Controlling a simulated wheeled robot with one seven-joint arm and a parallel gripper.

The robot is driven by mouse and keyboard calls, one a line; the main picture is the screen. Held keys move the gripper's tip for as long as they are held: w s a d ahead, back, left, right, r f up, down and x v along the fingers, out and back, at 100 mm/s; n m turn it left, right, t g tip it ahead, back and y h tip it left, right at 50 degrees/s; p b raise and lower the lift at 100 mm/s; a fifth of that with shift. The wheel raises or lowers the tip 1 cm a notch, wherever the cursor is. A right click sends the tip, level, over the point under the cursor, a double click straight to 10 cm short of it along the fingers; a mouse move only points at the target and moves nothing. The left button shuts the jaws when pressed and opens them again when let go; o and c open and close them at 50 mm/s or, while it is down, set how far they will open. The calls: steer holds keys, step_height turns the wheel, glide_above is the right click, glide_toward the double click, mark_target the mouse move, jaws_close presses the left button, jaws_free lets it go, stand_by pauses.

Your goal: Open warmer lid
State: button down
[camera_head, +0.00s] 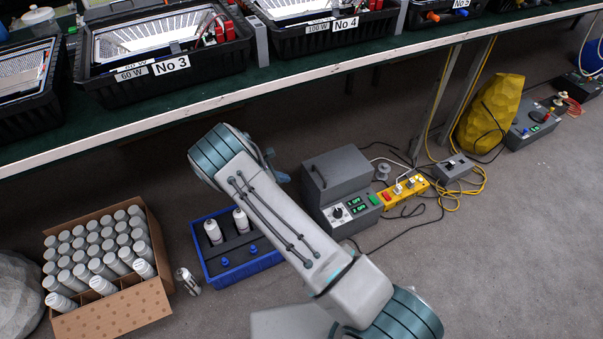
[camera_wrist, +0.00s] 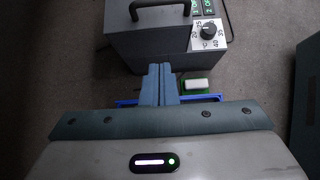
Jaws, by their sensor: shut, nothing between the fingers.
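The warmer (camera_head: 338,178) is a grey box on the floor, right of my arm, with a black knob and green digital displays on its front panel. Its grey lid (camera_head: 336,166) looks down and shut. In the wrist view the warmer (camera_wrist: 155,48) fills the upper middle. Its dark handle (camera_wrist: 160,6) is at the top edge, and the knob (camera_wrist: 209,30) shows on the right. My gripper (camera_wrist: 160,72) is shut and empty, its blue-grey fingertips pointing at the warmer, apart from the handle. In the head view my gripper (camera_head: 281,178) is partly hidden behind my arm, left of the warmer.
A blue crate (camera_head: 232,276) with white bottles stands left of the warmer. A can (camera_head: 187,281) and a carton of several cans (camera_head: 125,315) are farther left. A yellow power strip (camera_head: 404,191) and loose cables lie right. The workbench edge (camera_head: 200,107) runs above.

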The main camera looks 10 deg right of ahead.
mark_target(317, 179)
steer(key=w+d+f+b, duration=0.1)
steer(key=d, duration=0.2)
steer(key=w+d+f+b, duration=0.1)
steer(key=d+f, duration=0.1)
steer(key=d, duration=0.1)
steer(key=w+d+f+b, duration=0.1)
steer(key=d+b, duration=0.1)
steer(key=d, duration=0.1)
steer(key=shift+d+f, duration=0.2)
steer(key=shift+f, duration=0.15)
steer(key=shift+d+r, duration=0.25)
steer(key=shift+d, duration=0.1)
steer(key=shift+r, duration=0.1)
